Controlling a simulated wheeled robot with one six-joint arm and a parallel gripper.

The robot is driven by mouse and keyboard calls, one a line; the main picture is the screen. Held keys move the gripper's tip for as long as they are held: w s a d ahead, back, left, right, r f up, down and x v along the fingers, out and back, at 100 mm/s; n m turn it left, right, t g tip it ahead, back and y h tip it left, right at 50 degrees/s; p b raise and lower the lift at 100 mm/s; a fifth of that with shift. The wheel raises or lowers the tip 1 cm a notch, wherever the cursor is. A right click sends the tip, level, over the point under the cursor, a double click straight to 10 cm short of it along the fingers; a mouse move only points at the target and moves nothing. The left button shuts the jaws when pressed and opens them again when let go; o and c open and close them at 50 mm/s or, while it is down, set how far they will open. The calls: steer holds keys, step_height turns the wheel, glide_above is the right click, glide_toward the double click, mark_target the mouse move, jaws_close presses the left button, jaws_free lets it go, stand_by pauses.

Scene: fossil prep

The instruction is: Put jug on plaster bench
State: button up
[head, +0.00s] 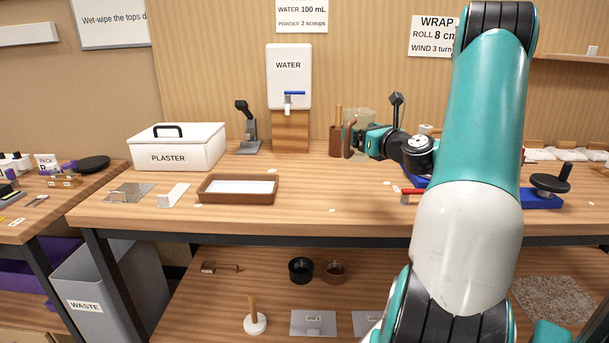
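The plaster bench (310,187) is the long wooden table across the middle of the head view. A translucent, pale grey-green vessel (361,116), which looks like the jug, shows at the back of the bench, right of the water tank.
A brown cup (336,141) with sticks stands just left of my gripper. A white PLASTER box (177,147), a brown-rimmed tray (237,199) and a WATER tank (289,76) on a wooden block are further left. Bare bench lies in front of the tank. Red- and blue-handled tools lie right.

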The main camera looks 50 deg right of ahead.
mark_target(344, 112)
steer(key=w+r+h+p, duration=0.1)
steer(key=w+p, duration=0.1)
steer(key=p, duration=0.1)
steer(key=w+r+m+g+h+p, duration=0.1)
steer(key=w+r+p, duration=0.1)
steer(key=p, duration=0.1)
steer(key=w+a+r+m+h+p, duration=0.1)
steer(key=w+p, duration=0.1)
steer(key=p, duration=0.1)
steer(key=shift+w+a+r, duration=0.1)
steer(key=shift+w+r, duration=0.2)
steer(key=shift+r, duration=0.1)
steer(key=shift+w+a+r+m+g+h+p, duration=0.9)
steer(key=shift+w+a+r+p, duration=1)
steer(key=shift+p, duration=1.55)
steer(key=shift+h, duration=0.3)
steer(key=f+b, duration=1.2)
steer(key=f, duration=0.1)
steer(key=f+b, duration=0.7)
steer(key=shift+w+a+f, duration=0.1)
steer(key=shift+w+a, duration=0.05)
steer(key=shift+w, duration=0.1)
steer(key=shift+r, duration=0.2)
steer(key=shift+f, duration=0.15)
steer(key=o, duration=1.1)
steer(key=shift+o, duration=0.2)
